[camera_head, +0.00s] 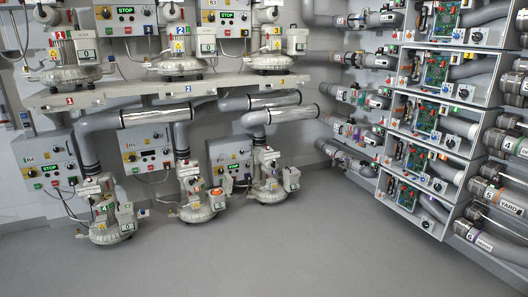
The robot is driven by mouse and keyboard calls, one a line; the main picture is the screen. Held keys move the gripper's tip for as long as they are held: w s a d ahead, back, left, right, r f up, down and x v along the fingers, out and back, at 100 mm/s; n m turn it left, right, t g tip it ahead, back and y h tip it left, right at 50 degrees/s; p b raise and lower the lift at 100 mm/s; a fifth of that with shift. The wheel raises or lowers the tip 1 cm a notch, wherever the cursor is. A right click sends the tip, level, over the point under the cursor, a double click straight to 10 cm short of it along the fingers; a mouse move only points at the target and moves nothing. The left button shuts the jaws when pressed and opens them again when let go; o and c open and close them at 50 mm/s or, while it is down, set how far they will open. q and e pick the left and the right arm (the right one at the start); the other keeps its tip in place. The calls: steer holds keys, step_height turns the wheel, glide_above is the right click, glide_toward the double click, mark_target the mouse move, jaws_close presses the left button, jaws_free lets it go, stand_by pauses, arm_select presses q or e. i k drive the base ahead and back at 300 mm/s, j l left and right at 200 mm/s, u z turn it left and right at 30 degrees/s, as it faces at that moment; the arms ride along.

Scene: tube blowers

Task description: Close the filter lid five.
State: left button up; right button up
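The lower middle blower (197,207) stands on the floor, between two similar blowers. By its place in the row it seems to be number five; its label is too small to read surely. The small filter housing (217,199) on its right side shows an orange-red patch at the top, unlike the pale housings of its neighbours. This looks like an uncovered filter, but the lid's exact pose is too small to tell. Neither of my grippers is in view.
The lower left blower (112,225) and lower right blower (269,187) flank it. A shelf (140,97) above carries three more blowers. Grey pipes and control boxes line the wall. Open electronics cabinets (430,150) stand at the right. The grey floor (270,250) in front is clear.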

mark_target(230, 183)
steer(key=i+l+z, duration=0.35)
steer(key=i, duration=0.6)
steer(key=i+l+z, duration=0.1)
steer(key=i+z, duration=0.25)
steer(key=i, duration=0.6)
steer(key=i+l+u, duration=0.1)
steer(key=i+u, duration=0.25)
steer(key=i+l+u, duration=0.35)
steer(key=i, duration=0.2)
steer(key=i+l+u, duration=0.2)
steer(key=i+u, duration=0.15)
steer(key=i+l+u, duration=0.7)
steer(key=l, duration=0.3)
steer(key=i+l+u, duration=0.2)
steer(key=l+u, duration=0.15)
steer(key=l, duration=0.2)
steer(key=i+l+u, duration=0.15)
steer(key=l+u, duration=0.2)
steer(key=l, duration=0.25)
